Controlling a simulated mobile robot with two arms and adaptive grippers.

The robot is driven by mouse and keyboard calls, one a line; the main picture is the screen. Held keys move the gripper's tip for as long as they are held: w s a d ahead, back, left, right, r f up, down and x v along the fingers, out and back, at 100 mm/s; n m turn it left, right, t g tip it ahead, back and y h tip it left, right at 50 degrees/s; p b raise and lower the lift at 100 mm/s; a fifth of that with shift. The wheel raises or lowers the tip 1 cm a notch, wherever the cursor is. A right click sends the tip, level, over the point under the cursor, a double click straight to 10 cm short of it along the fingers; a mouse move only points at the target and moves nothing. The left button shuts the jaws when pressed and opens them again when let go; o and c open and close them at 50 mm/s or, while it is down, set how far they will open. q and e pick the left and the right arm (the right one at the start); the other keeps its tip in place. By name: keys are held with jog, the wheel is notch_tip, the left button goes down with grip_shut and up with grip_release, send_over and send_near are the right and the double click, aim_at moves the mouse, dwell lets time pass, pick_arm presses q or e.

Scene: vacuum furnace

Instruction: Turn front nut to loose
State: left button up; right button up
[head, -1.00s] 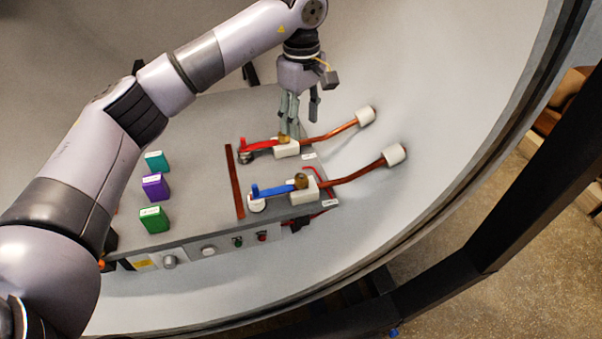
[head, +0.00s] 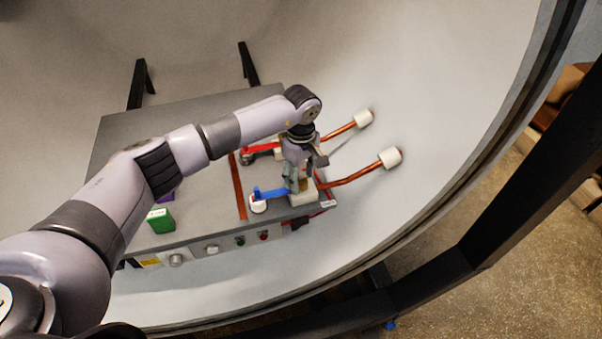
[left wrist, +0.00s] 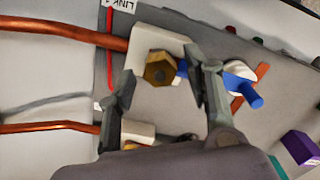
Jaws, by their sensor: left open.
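The front nut is a brass hex nut (left wrist: 160,69) on a white block (left wrist: 150,45) in the left wrist view. In the head view the front white block (head: 302,199) shows under my gripper, and the nut is mostly hidden by the fingers. A blue lever (head: 271,193) runs left from the block; it also shows in the left wrist view (left wrist: 240,87). My left gripper (head: 299,183) points down over the block. Its fingers are open, one on each side of the nut in the left wrist view (left wrist: 160,78). Contact cannot be told. My right gripper is not in view.
A red lever (head: 262,148) and second white block (left wrist: 138,132) lie behind, partly hidden by my arm. Copper rods (head: 350,178) run to white caps on the curved chamber wall. A green box (head: 160,220) stands left on the grey housing.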

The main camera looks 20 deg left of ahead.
pick_arm(q)
jog(key=shift+f, duration=0.25)
jog(key=shift+c, duration=0.6)
grip_shut()
